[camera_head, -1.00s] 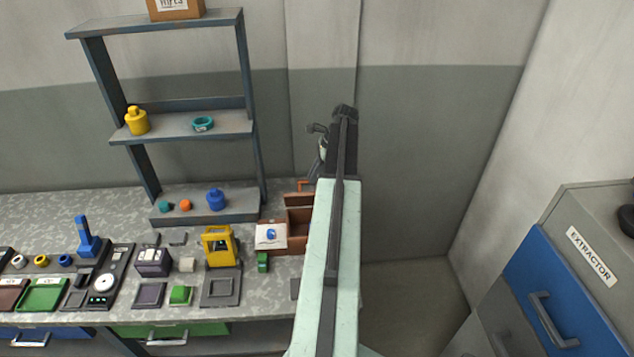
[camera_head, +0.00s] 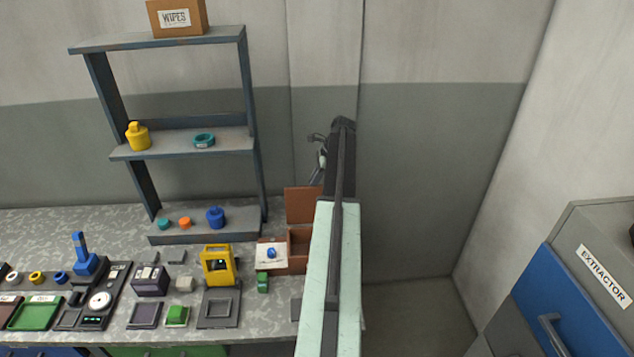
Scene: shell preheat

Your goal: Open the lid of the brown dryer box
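The brown dryer box (camera_head: 298,263) stands on the bench, left of my arm, which hides its right part. Its brown lid (camera_head: 301,205) stands raised, about upright, at the back of the box, and the dark inside shows. My gripper (camera_head: 317,144) is above and behind the lid, mostly hidden by my own arm. I cannot see both fingertips clearly, and no contact with the lid shows.
A white card with a blue mark (camera_head: 271,254) is at the box's left side, with a small green block (camera_head: 262,282) before it. A yellow device (camera_head: 217,265) stands further left. A shelf rack (camera_head: 199,236) rises behind. The blue-fronted extractor cabinet (camera_head: 566,300) is at right.

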